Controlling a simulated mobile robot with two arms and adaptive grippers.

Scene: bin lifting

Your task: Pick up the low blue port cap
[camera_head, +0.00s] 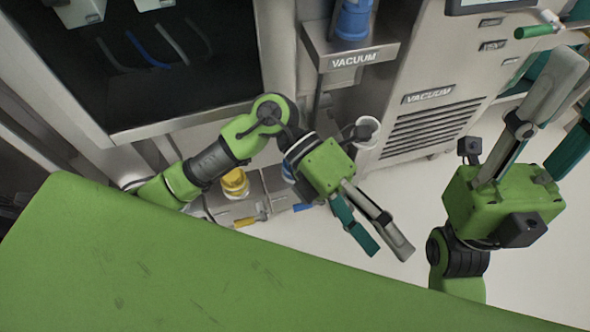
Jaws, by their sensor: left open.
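A blue cap (288,172) sits low at the base of the machine, beside a yellow cap (234,184). It is mostly hidden behind my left arm, so its shape and seating cannot be made out. My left gripper (387,248) is open and empty, its fingers pointing down and right over the pale floor, to the right of the blue cap and apart from it. My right gripper (578,90) is at the right, fingers raised and spread apart, far from the cap. Its second finger is cut by the frame edge.
Another blue part (352,18) stands on the upper vacuum shelf (350,55). A white-rimmed cup-like part (366,130) is near my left wrist. A vented metal cabinet (440,115) stands behind. A large green surface (150,265) fills the lower left. A green-handled lever (535,31) is top right.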

